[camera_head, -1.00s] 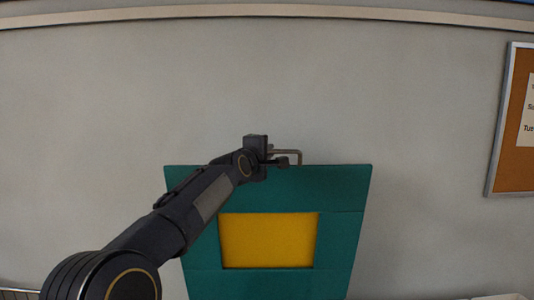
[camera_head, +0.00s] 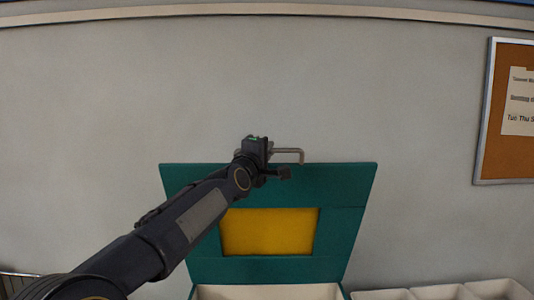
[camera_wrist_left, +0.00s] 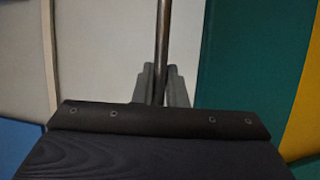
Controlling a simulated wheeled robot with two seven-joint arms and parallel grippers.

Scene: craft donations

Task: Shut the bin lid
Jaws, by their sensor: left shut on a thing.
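The bin lid (camera_head: 345,190) is teal with a yellow panel (camera_head: 270,231) and stands raised in the middle of the head view. A thin metal handle (camera_head: 302,156) sits at its top edge. My left gripper (camera_head: 272,168) is shut on this handle. In the left wrist view the fingers (camera_wrist_left: 160,88) close around the handle bar (camera_wrist_left: 162,35), with the lid's teal face (camera_wrist_left: 240,60) to the right. Below the lid, the pale rim of the open bin (camera_head: 265,292) shows; most of the bin is out of frame. My right gripper is not in view.
A grey wall (camera_head: 400,110) stands behind the lid. Pale open containers (camera_head: 435,293) stand at the lower right. A wire rack or basket (camera_head: 20,285) is at the lower left. A cork notice board (camera_head: 497,155) hangs at the right.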

